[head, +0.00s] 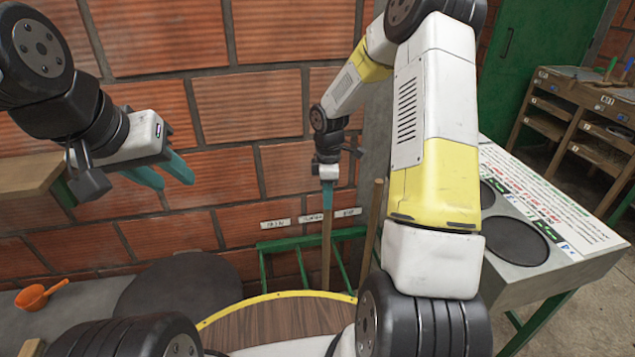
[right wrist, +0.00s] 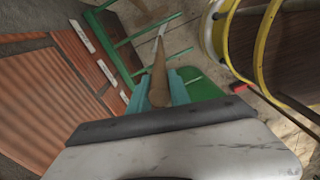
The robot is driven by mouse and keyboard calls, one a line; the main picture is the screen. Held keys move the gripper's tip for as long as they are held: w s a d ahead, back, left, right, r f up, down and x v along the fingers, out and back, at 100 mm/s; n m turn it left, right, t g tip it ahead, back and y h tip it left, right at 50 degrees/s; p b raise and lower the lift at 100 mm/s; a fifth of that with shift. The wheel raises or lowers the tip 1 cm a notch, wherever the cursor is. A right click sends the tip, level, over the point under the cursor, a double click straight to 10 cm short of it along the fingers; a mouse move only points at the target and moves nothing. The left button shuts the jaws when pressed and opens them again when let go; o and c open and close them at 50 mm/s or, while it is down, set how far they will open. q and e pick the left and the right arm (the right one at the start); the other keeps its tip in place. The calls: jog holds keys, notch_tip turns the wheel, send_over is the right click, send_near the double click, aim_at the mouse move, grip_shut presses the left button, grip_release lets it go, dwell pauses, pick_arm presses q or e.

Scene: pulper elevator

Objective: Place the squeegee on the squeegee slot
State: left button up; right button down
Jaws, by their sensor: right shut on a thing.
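My right gripper (head: 327,196) is shut on the wooden handle of the squeegee (head: 326,250), which hangs nearly upright in front of the brick wall. The right wrist view shows the handle (right wrist: 159,75) between my teal fingers (right wrist: 161,90). The squeegee's lower end is hidden in the head view and unclear in the wrist view. The green rack (head: 345,234) stands low at the wall under white labels (head: 314,218). The handle reaches down by the rack; I cannot tell whether it touches it or sits in a slot. My left gripper (head: 160,173) is open and empty at the upper left.
Another wooden pole (head: 372,232) stands right of the squeegee. A yellow-rimmed round tub (head: 275,318) is in front of the rack. An orange scoop (head: 38,295) lies at the lower left. A table with dark round discs (head: 515,241) stands at the right.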

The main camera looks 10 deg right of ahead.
jog(key=c, duration=1.2)
grip_release()
jog(key=shift+f, duration=0.1)
notch_tip(320, 180, up, 12)
jog(key=s+r+m+t, duration=0.3)
jog(key=s+r+m, duration=0.5)
jog(key=s+r, duration=0.45)
jog(key=s+a+r+m+t+y, duration=0.2)
jog(key=s+m, duration=0.5)
jog(key=s, duration=0.5)
jog(key=shift+r+m+t, duration=0.3)
jog(key=shift+r+t, duration=0.3)
jog(key=shift+r, duration=0.25)
